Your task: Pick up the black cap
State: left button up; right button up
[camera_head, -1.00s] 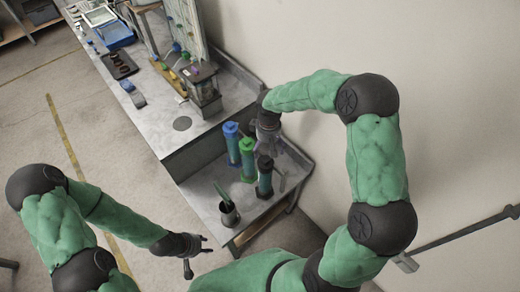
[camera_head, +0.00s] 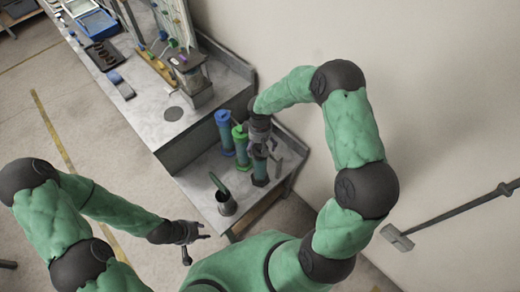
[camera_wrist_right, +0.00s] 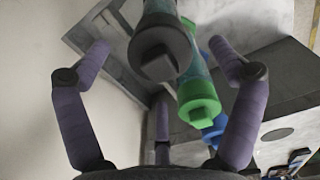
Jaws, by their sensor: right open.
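The black cap (camera_wrist_right: 160,52) sits on top of a tube with a teal body, between the fingers of my right gripper (camera_wrist_right: 158,60) in the wrist view. The fingers are spread wide on both sides, apart from the cap. In the head view the black-capped tube (camera_head: 260,172) stands upright on the low grey shelf (camera_head: 199,183); my right gripper (camera_head: 264,143) is just above it and hides part of the cap. My left gripper (camera_head: 194,243) is open and empty, in front of the shelf.
A green-capped tube (camera_head: 241,147) and a blue-capped tube (camera_head: 225,133) stand close beside the black-capped one. A dark cup (camera_head: 226,204) with a green item stands at the shelf's front. The higher bench (camera_head: 152,125) holds a lantern-like device (camera_head: 194,80), a board and trays.

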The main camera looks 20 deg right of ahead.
jog(key=shift+w+f, duration=0.1)
jog(key=shift+f, duration=0.8)
jog(key=c, duration=1.2)
jog(key=shift+r, duration=0.1)
